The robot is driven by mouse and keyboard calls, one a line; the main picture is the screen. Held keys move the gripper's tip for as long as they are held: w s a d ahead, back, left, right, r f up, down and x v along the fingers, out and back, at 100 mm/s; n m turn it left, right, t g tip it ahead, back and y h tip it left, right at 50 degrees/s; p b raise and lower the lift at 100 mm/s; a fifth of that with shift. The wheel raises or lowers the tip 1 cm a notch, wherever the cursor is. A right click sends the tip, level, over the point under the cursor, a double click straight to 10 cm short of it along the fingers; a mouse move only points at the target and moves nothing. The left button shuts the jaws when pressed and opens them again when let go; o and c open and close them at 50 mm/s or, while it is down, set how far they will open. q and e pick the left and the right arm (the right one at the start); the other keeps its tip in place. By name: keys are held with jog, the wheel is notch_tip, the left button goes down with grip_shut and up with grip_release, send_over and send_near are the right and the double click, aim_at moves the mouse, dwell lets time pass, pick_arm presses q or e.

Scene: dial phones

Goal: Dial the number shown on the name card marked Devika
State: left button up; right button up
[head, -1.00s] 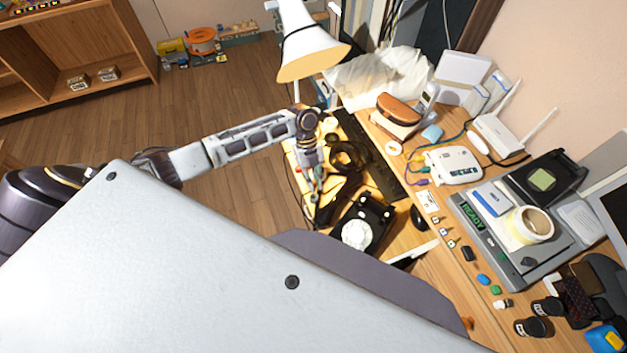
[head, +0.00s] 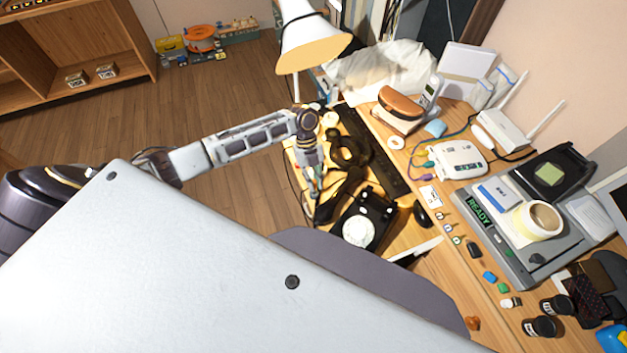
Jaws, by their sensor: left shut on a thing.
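A black rotary dial phone (head: 366,217) with a pale round dial (head: 358,232) sits on the wooden desk. A long black piece that looks like its handset (head: 340,198) lies at an angle at the phone's left. My left gripper (head: 316,192) points down at the left side of this handset and is shut on it, though the contact is small and partly hidden. My right gripper is out of view.
A white lamp (head: 310,45) stands behind my left arm. A grey device reading READY (head: 478,208) is at right. My pale body panel hides the near desk.

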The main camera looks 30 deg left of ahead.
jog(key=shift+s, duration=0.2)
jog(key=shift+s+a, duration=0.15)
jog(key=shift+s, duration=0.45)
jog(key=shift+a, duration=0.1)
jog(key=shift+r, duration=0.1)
pick_arm(q)
jog(key=shift+p, duration=0.3)
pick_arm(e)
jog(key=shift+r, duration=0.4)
